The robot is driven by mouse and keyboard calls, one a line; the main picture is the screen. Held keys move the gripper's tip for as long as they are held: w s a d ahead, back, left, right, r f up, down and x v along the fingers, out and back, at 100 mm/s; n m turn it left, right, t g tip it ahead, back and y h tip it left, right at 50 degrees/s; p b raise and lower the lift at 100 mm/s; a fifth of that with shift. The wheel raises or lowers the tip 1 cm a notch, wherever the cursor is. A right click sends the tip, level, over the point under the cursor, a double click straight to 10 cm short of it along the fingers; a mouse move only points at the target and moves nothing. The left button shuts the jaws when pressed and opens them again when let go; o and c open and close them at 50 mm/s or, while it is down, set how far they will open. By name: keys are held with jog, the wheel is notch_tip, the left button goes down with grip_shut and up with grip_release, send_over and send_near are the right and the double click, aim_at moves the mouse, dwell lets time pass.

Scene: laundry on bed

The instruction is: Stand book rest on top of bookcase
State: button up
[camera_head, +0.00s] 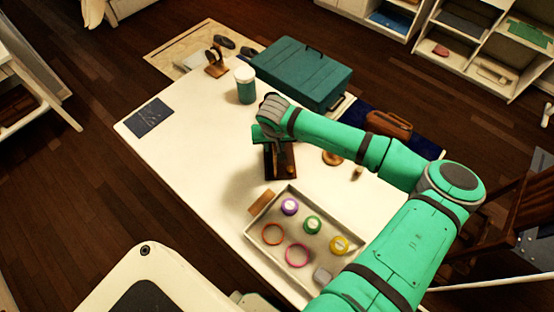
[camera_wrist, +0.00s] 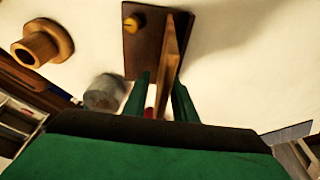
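The book rest (camera_head: 281,163), a dark brown wooden piece, stands on the white table below my gripper (camera_head: 272,132). In the wrist view its flat dark base (camera_wrist: 143,40) has a small brass knob, and a lighter wooden upright panel rises from it. My gripper (camera_wrist: 162,98) has its two green fingers on either side of this panel. A gap shows beside the panel, so the fingers look open around it. The lower ends of the panel and fingers are partly hidden by the gripper body. A white open shelf unit, likely the bookcase (camera_head: 428,28), stands at the top right.
A tray (camera_head: 252,236) with coloured rings and rolls lies near the book rest. A teal jar (camera_head: 245,86), a teal case (camera_head: 303,73), a dark blue flat item (camera_head: 150,117) and a wooden round piece (camera_head: 332,158) are around it.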

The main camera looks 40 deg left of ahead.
grip_shut()
jog(key=shift+s, duration=0.1)
jog(key=shift+w, duration=0.2)
dwell(0.4)
jog(key=shift+s+a, duration=0.15)
jog(key=shift+d, duration=0.2)
